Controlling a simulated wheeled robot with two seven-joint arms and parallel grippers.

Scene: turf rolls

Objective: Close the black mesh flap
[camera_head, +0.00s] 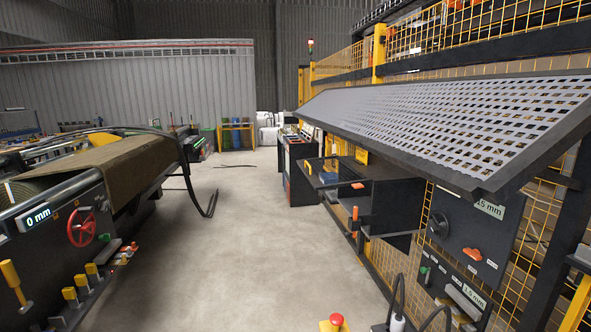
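Neither of my grippers shows in the head view. I cannot see any contact with the flap.
Below the flap are an open dark box (385,205) and a control panel (475,230) with a dial. A machine with a brown turf roll (125,170) and red handwheel (81,228) stands left.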

